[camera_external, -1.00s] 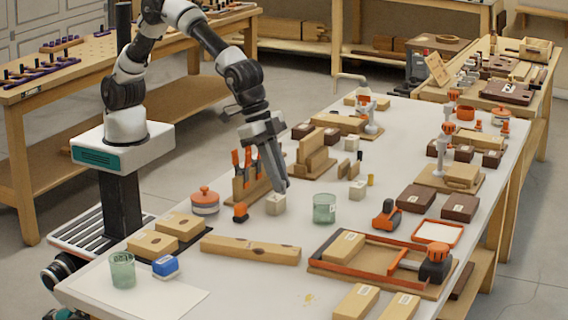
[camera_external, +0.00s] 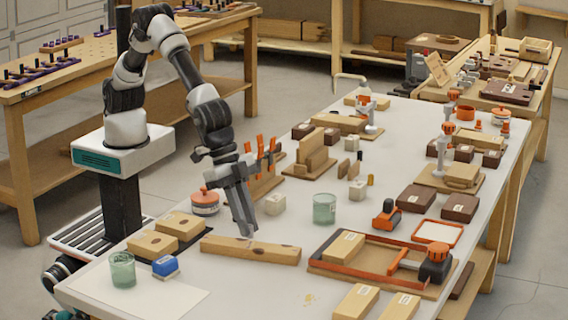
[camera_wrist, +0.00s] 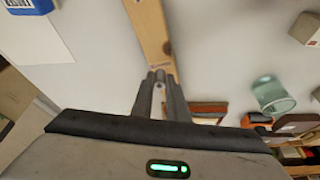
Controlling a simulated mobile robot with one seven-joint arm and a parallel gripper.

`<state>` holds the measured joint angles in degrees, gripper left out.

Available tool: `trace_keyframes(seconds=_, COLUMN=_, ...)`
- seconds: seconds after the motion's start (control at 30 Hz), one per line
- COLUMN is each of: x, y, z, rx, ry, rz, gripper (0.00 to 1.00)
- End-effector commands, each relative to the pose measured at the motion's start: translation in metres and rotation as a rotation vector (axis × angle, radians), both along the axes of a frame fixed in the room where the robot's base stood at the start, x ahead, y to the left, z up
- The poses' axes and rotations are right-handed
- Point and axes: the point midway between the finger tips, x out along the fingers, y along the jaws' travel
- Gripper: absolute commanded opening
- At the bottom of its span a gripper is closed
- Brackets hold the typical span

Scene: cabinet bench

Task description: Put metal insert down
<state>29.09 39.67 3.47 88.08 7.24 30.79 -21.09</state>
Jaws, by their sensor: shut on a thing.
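My gripper (camera_external: 246,231) points down with its fingers close together, over the back edge of a long wooden beam (camera_external: 270,254). In the wrist view, the fingertips (camera_wrist: 160,78) meet over the near end of the beam (camera_wrist: 148,28), which has a dark spot beside them. The gripper is shut on the metal insert, which is small and mostly hidden between the fingers. I cannot tell whether it touches the beam.
A small pale block (camera_external: 275,204) and a green glass (camera_external: 324,208) stand behind the beam. An orange-lidded pot (camera_external: 205,203) and wooden blocks (camera_external: 180,226) lie to the left. A framed clamp tray (camera_external: 330,262) lies to the right.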

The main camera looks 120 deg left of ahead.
Motion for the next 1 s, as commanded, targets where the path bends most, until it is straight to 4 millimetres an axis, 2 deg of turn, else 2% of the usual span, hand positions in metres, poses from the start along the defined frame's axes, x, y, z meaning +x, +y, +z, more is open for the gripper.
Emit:
trace_keyframes(seconds=0.03, x=-0.0002, y=0.0000, z=-0.0108, rx=0.001, ry=0.001, rz=-0.001, gripper=0.00)
trace_keyframes(seconds=0.1, x=0.0001, y=0.0000, z=-0.0161, rx=0.000, ry=0.000, rz=0.000, gripper=0.00)
trace_keyframes(seconds=0.47, x=0.0002, y=0.0000, z=-0.0205, rx=0.000, ry=-0.001, rz=0.000, gripper=0.00)
trace_keyframes(seconds=0.5, x=0.0003, y=-0.0001, z=-0.0206, rx=0.000, ry=-0.001, rz=0.000, gripper=0.16)
trace_keyframes(seconds=0.6, x=0.0002, y=0.0001, z=-0.0195, rx=0.000, ry=-0.001, rz=0.000, gripper=0.32)
trace_keyframes(seconds=0.87, x=0.0002, y=0.0001, z=-0.0192, rx=0.000, ry=-0.001, rz=0.000, gripper=0.33)
trace_keyframes(seconds=1.0, x=-0.0007, y=0.0000, z=-0.0111, rx=-0.001, ry=-0.002, rz=0.000, gripper=0.33)
